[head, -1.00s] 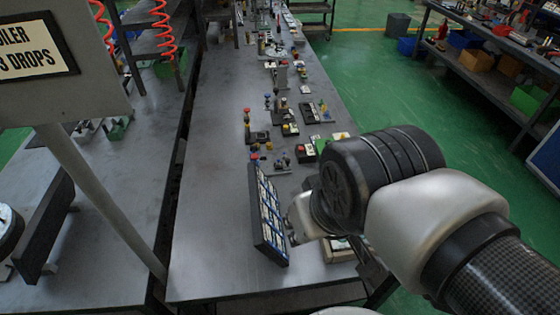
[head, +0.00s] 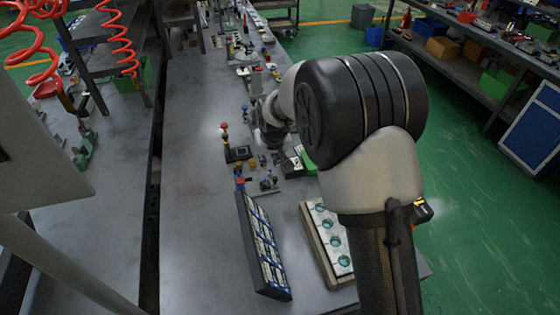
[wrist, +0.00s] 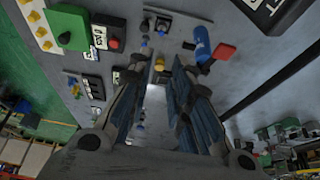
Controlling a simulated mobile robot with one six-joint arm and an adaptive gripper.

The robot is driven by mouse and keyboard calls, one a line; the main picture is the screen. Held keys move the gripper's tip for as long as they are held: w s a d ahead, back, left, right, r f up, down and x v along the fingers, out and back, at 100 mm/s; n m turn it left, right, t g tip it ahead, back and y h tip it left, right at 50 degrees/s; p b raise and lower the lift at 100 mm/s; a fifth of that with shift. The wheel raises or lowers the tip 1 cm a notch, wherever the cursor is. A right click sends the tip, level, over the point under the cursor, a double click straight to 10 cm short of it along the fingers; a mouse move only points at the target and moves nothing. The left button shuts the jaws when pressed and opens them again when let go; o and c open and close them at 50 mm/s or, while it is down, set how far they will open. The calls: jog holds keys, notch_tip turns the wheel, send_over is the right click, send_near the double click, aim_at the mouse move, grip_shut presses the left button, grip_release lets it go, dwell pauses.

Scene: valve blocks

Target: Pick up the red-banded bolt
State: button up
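I cannot single out the red-banded bolt for sure. In the head view a slim red-topped part (head: 224,132) stands on the bench, left of my arm, and a red and blue part (head: 240,183) stands nearer. In the wrist view a blue cylinder (wrist: 203,45) and a red piece (wrist: 224,51) show just beyond the right finger, apart from it. My gripper (wrist: 160,75) is open, with a gap between its fingers and nothing seen held. In the head view my arm hides most of the gripper, over the small parts at mid-bench.
A tilted dark panel with labelled tiles (head: 262,245) stands at the near bench. Beside it is a tray with round holes (head: 312,228). Valve blocks, including a green one (head: 308,160), crowd the middle. The bench's left side (head: 190,215) is clear.

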jog(key=b, duration=0.3)
send_over(265, 180)
jog(key=s, duration=0.2)
jog(key=f, duration=0.8)
jog(key=d+f, duration=0.1)
jog(key=f, duration=0.3)
jog(key=shift+f, duration=0.35)
jog(key=x, duration=0.1)
jog(key=b+x, duration=0.1)
jog(key=x, duration=0.2)
jog(key=shift+s+a+f+b, duration=0.15)
jog(key=shift+f+b, duration=0.15)
jog(key=shift+f, duration=0.4)
jog(key=shift+r, duration=0.1)
jog(key=shift+c, duration=0.3)
grip_shut()
